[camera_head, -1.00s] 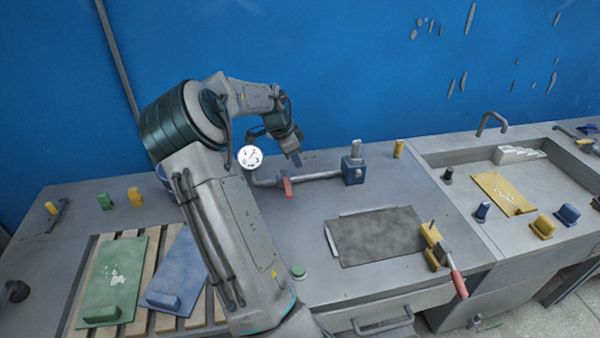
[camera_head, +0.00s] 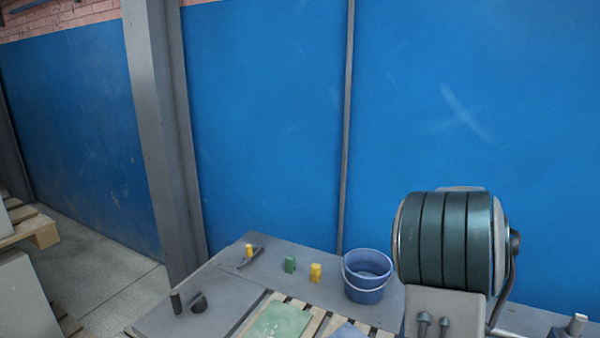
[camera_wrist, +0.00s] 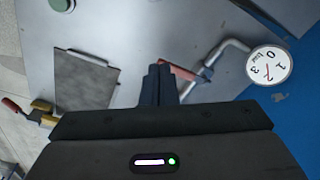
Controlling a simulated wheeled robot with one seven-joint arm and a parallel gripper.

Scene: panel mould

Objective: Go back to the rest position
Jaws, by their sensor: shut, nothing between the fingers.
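My gripper (camera_wrist: 158,84) shows in the wrist view, its two dark fingers together with nothing between them.

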